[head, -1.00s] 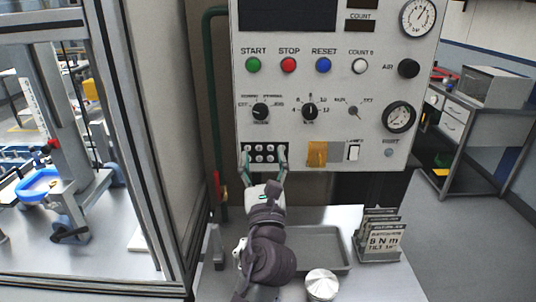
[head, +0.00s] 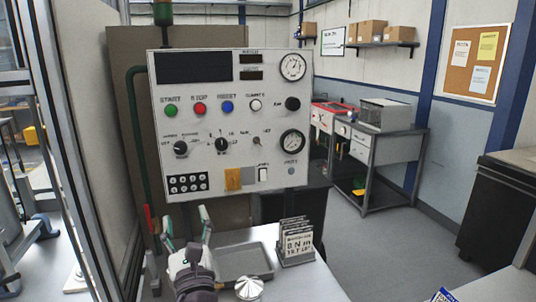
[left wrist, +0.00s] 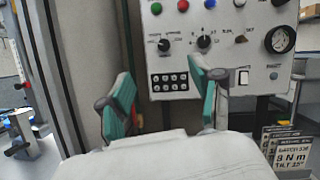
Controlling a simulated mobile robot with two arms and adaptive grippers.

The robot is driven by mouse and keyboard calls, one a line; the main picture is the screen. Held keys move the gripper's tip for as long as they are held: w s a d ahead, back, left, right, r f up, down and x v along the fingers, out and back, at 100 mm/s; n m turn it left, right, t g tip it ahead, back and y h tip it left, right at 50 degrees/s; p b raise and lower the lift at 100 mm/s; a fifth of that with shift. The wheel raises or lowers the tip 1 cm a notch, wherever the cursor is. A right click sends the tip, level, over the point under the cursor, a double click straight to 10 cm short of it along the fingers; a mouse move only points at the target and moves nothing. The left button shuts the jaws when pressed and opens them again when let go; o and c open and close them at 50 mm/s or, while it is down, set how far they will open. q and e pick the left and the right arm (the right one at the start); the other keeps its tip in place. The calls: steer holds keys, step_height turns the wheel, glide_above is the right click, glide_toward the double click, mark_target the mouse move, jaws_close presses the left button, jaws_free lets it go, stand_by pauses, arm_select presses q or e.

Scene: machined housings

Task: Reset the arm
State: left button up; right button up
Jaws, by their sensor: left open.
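My left gripper (head: 188,226) is low in the head view, in front of and below the control panel (head: 215,150). It is open and empty, with its teal fingers apart. In the left wrist view my gripper (left wrist: 165,105) shows open, with the panel's block of several small round buttons (left wrist: 168,82) seen between the fingers. A gap seems to lie between the fingers and the panel. My right gripper is not in view.
A grey tray (head: 262,258), a round metal part (head: 248,288) and a stand of cards (head: 296,243) are on the light table below the panel. A framed glass enclosure stands at left. Open floor (head: 390,250) and a grey workbench (head: 385,160) lie at right.

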arm_select(q)
steer(key=s+a+f+n+g+h, duration=0.1)
steer(key=s+a+f+n+g, duration=0.15)
steer(key=f+n, duration=0.35)
steer(key=s+a+f+n+g, duration=0.2)
steer(key=s+f+n+g, duration=0.15)
steer(key=f, duration=0.45)
steer(key=s+a+f+n+g+h, duration=0.1)
steer(key=s+a+f+n+g, duration=0.15)
steer(key=f+n, duration=0.35)
steer(key=s+d+f+n+g+h, duration=0.1)
steer(key=s+f+n+g+h, duration=0.25)
steer(key=s+f+n, duration=0.55)
steer(key=s+d+f+n+g+h, duration=0.1)
steer(key=s+f+n+g+h, duration=0.3)
steer(key=s, duration=0.9)
step_height(320, 180, down, 28)
steer(key=s+r+g+y, duration=0.1)
steer(key=s+g+y, duration=0.1)
steer(key=g, duration=0.1)
steer(key=s+a+f+m, duration=0.1)
steer(key=s+a+f, duration=0.1)
steer(key=s+f, duration=1.4)
steer(key=shift+s+a+f+g, duration=0.15)
steer(key=shift+s+f+g, duration=0.25)
steer(key=shift+f, duration=0.05)
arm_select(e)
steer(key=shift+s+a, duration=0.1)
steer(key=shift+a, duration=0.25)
